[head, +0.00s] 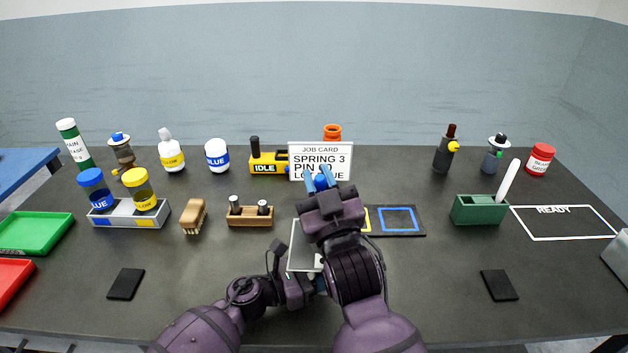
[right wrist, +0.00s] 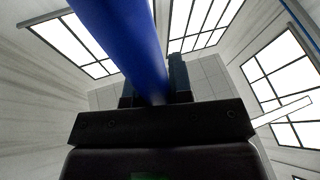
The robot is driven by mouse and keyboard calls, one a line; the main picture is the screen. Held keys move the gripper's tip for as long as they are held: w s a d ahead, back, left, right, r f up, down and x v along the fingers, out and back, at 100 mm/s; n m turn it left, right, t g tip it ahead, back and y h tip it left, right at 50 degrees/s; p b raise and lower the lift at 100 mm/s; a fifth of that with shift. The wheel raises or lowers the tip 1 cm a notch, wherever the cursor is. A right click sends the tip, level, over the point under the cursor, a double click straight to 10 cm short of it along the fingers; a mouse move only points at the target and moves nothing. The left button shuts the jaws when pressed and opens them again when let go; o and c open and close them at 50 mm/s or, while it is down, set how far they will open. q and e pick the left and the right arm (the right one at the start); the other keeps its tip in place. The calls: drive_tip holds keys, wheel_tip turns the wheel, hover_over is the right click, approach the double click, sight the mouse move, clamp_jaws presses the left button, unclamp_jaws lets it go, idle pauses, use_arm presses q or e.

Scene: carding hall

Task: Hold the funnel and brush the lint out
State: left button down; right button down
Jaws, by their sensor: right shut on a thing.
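My right gripper (head: 320,180) is raised over the middle of the table, in front of the job card. It is shut on a dark blue thing (head: 321,183), which shows in the right wrist view as a long, smooth blue shaft (right wrist: 118,40) between the fingers. I cannot tell what it is. A brown brush with pale bristles (head: 194,215) lies left of centre, apart from both grippers. My left gripper (head: 318,284) is low near the front middle, mostly hidden behind my right arm. No funnel can be clearly made out; an orange thing (head: 332,131) is partly behind the card.
A job card (head: 320,162) stands at the back middle. A wooden block with pegs (head: 250,215) and a bottle rack (head: 128,219) are left. A green holder with a white stick (head: 479,210) is right. A pale tray (head: 300,248) lies beside my arms. The front right is mostly clear.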

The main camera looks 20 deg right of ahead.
drive_tip(key=shift+s+d+r+m+h, duration=0.4)
drive_tip(key=shift+s+d+r+m, duration=0.25)
drive_tip(key=shift+m, duration=0.15)
drive_tip(key=shift+s+d, duration=0.25)
drive_tip(key=shift+d, duration=0.85)
drive_tip(key=shift+s, duration=0.1)
drive_tip(key=shift+s+a+r, duration=0.25)
drive_tip(key=shift+s+r, duration=0.4)
drive_tip(key=shift+s, duration=0.05)
drive_tip(key=shift+s+a+r, duration=0.25)
drive_tip(key=shift+s+r, duration=0.35)
drive_tip(key=shift+s, duration=0.15)
drive_tip(key=shift+s+a+r, duration=0.25)
drive_tip(key=shift+s+r, duration=0.4)
drive_tip(key=shift+s, duration=0.05)
drive_tip(key=shift+s+a+r, duration=0.2)
drive_tip(key=shift+s+r, duration=0.3)
drive_tip(key=shift+s, duration=0.05)
drive_tip(key=shift+s+a+r, duration=0.2)
drive_tip(key=shift+s+r, duration=0.25)
drive_tip(key=shift+s, duration=0.1)
